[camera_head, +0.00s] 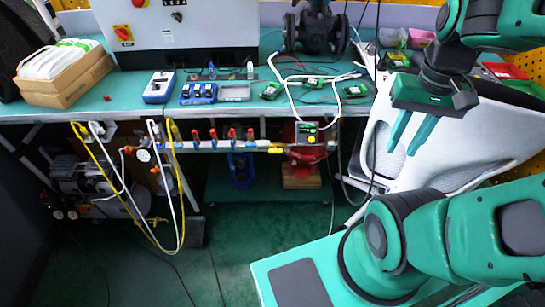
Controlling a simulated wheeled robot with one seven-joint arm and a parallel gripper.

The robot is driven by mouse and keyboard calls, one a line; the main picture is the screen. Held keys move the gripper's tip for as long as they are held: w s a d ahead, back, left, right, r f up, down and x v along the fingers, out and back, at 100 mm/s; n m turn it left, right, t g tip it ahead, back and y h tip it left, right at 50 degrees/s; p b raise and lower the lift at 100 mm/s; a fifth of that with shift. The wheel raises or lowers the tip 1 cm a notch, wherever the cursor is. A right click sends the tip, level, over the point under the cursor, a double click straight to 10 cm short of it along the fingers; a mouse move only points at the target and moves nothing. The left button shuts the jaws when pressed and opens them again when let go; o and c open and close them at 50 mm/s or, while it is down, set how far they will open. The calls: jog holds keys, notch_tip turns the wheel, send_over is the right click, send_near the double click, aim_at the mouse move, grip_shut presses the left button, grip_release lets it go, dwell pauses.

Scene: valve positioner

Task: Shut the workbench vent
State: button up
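A manifold pipe (222,147) runs along the front edge of the workbench (130,98). It carries several small valves with red handles (232,133) and blue parts, and a yellow fitting (276,150) at its right end. I cannot tell which of these is the vent, and the handle angles are too small to read. My gripper (401,151) hangs at the right, well apart from the manifold, in front of a white and grey shell-like object (470,135). Its two green fingers point down, spread apart with nothing between them.
A boxed device with a lit green display (307,132) hangs at the bench front, right of the manifold. Yellow and white hoses (182,205) loop down at the left, near a compressor (75,180). A white cable crosses the bench edge. The floor in front is mostly clear.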

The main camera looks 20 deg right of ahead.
jog(key=w+a+f+n+g+h, duration=0.1)
jog(key=w+f+n+g+h, duration=0.15)
jog(key=w+f, duration=0.55)
jog(key=n+t+h, duration=0.9)
jog(key=n+t, duration=0.5)
jog(key=t, duration=0.3)
send_near(275, 151)
jog(key=x, duration=0.7)
jog(key=shift+w+f, duration=0.25)
jog(key=shift+d+g, duration=0.15)
jog(key=shift+g, duration=0.1)
grip_shut()
